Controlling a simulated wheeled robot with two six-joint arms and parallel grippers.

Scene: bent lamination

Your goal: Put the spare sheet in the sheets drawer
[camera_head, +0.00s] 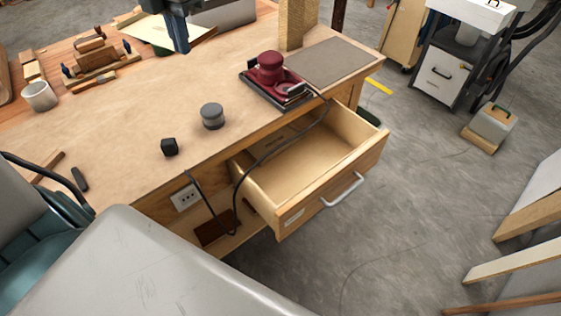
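A flat grey-brown sheet (335,62) lies on the bench top at its right end, beside the sander; I cannot tell for sure whether it is the spare sheet. A wooden drawer (354,173) under the bench is pulled out, with a metal handle and a small label on its front. Its visible floor is bare. My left gripper (180,45) hangs over the far part of the bench at the top of the view, away from sheet and drawer. It is seen edge-on, so its opening does not show. My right gripper is not in view.
A red sander (270,72) sits on a dark pad; its black cord (262,160) runs across the drawer's opening. A grey round tin (212,116), a black block (169,147), a mug (39,96) and a wooden plane (98,60) stand on the bench.

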